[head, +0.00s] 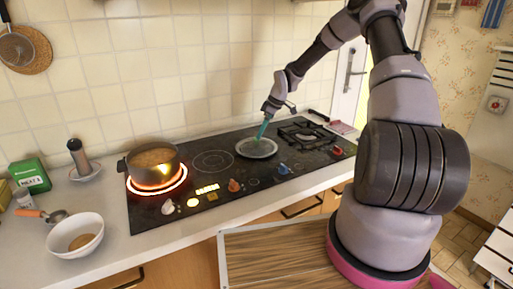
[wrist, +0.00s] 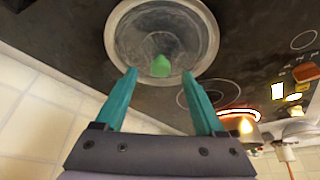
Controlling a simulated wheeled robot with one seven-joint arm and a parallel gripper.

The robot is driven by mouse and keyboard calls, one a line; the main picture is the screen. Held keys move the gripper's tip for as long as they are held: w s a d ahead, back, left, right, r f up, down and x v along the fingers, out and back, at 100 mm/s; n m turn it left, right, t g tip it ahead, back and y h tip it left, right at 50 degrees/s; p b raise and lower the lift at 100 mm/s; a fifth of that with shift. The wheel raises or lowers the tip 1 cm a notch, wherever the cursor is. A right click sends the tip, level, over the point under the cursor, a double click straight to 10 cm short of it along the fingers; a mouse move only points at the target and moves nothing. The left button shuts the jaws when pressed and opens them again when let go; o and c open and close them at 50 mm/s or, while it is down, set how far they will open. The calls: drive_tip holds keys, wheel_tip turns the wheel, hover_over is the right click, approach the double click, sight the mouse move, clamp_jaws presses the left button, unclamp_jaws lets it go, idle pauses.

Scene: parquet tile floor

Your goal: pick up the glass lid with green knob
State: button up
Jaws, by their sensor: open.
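The glass lid (head: 257,148) lies on the black cooktop, right of the middle, with a pale metal rim. In the wrist view the lid (wrist: 121,22) shows near the top, and its green knob (wrist: 160,66) stands up at its near part. My gripper (head: 261,134) is over the lid in the head view, pointing down. In the wrist view my gripper (wrist: 160,75) is open, with its two teal fingers apart and the knob between their tips in the picture. I cannot tell if the fingertips reach down to the knob's height. Nothing is held.
A pot (head: 153,163) sits on a glowing red burner (head: 177,184) to the left. A gas grate (head: 308,134) is to the lid's right. Control knobs (head: 235,186) line the cooktop's front. A white bowl (head: 88,226) stands on the counter at left. The tiled wall is close behind.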

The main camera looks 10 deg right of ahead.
sight(257, 143)
drive_tip(key=x, duration=0.4)
drive_tip(key=shift+a+r, duration=0.1)
drive_tip(key=shift+a, duration=0.05)
clamp_jaws()
drive_tip(key=shift+r, duration=0.15)
